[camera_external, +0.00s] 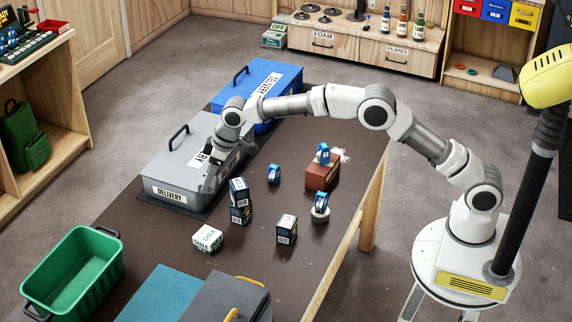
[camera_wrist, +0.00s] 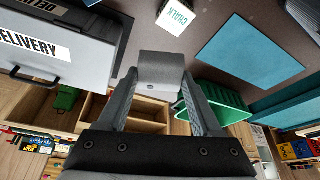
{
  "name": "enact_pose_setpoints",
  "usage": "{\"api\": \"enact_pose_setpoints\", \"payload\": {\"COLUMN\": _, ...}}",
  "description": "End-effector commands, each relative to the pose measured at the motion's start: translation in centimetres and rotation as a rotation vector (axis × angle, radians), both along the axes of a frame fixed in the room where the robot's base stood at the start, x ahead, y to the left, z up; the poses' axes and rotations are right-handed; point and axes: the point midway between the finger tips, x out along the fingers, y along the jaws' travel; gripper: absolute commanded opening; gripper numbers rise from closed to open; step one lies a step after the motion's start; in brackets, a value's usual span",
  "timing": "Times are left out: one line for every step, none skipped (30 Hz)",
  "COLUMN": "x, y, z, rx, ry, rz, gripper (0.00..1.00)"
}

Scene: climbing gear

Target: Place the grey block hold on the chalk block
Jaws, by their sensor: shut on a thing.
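The grey block hold (camera_wrist: 161,68) is between my fingertips in the wrist view. My gripper (camera_wrist: 160,88) is shut on it. In the outside view my gripper (camera_external: 213,162) is raised in front of the grey delivery case, and the hold is hard to make out against it. The chalk block (camera_external: 207,238) is a white box with green print on the dark table, below and toward the camera from my gripper. It also shows at the top of the wrist view (camera_wrist: 176,16), apart from the hold. Nothing lies on its visible top.
Two dark boxes (camera_external: 240,201) are stacked right of the chalk block, with another dark box (camera_external: 286,229) farther right. The grey delivery case (camera_external: 168,166) and blue case (camera_external: 262,82) stand behind. A green crate (camera_external: 75,270) is at left. Bare table surrounds the chalk block.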

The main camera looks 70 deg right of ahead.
Motion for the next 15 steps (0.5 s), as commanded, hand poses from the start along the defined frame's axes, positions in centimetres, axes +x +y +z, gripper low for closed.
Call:
{"api": "enact_pose_setpoints", "payload": {"x": 0.1, "y": 1.2, "z": 0.0, "rx": -0.001, "ry": 0.0, "rz": 0.016, "gripper": 0.11}}
{"api": "enact_pose_setpoints", "payload": {"x": 0.2, "y": 1.8, "z": -0.1, "rx": -0.001, "ry": 0.0, "rz": 0.023, "gripper": 0.11}}
{"api": "enact_pose_setpoints", "payload": {"x": 0.3, "y": 2.5, "z": -0.2, "rx": -0.001, "ry": -0.001, "rz": 0.032, "gripper": 0.11}}
{"api": "enact_pose_setpoints", "payload": {"x": 0.3, "y": 3.1, "z": -0.3, "rx": -0.001, "ry": 0.0, "rz": 0.039, "gripper": 0.11}}
{"api": "enact_pose_setpoints", "payload": {"x": 0.3, "y": 3.6, "z": -0.3, "rx": -0.001, "ry": -0.001, "rz": 0.045, "gripper": 0.11}}
{"api": "enact_pose_setpoints", "payload": {"x": 0.3, "y": 3.3, "z": -1.4, "rx": -0.003, "ry": 0.002, "rz": 0.041, "gripper": 0.11}}
{"api": "enact_pose_setpoints", "payload": {"x": 0.3, "y": 3.2, "z": -2.0, "rx": -0.003, "ry": 0.003, "rz": 0.04, "gripper": 0.11}}
{"api": "enact_pose_setpoints", "payload": {"x": 0.3, "y": 3.2, "z": -2.5, "rx": -0.003, "ry": 0.002, "rz": 0.04, "gripper": 0.11}}
{"api": "enact_pose_setpoints", "payload": {"x": 0.3, "y": 3.2, "z": -3.0, "rx": -0.002, "ry": 0.003, "rz": 0.041, "gripper": 0.11}}
{"api": "enact_pose_setpoints", "payload": {"x": 0.3, "y": 3.2, "z": -3.4, "rx": -0.002, "ry": 0.003, "rz": 0.041, "gripper": 0.11}}
{"api": "enact_pose_setpoints", "payload": {"x": 0.3, "y": 3.2, "z": -4.0, "rx": -0.001, "ry": 0.003, "rz": 0.04, "gripper": 0.11}}
{"api": "enact_pose_setpoints", "payload": {"x": 0.3, "y": 3.2, "z": -4.5, "rx": -0.001, "ry": 0.002, "rz": 0.04, "gripper": 0.11}}
{"api": "enact_pose_setpoints", "payload": {"x": 0.3, "y": 3.2, "z": -4.8, "rx": -0.001, "ry": 0.001, "rz": 0.04, "gripper": 0.11}}
{"api": "enact_pose_setpoints", "payload": {"x": 0.3, "y": 3.2, "z": -5.1, "rx": 0.0, "ry": 0.0, "rz": 0.04, "gripper": 0.11}}
{"api": "enact_pose_setpoints", "payload": {"x": 0.3, "y": 3.2, "z": -5.7, "rx": -0.001, "ry": 0.002, "rz": 0.04, "gripper": 0.11}}
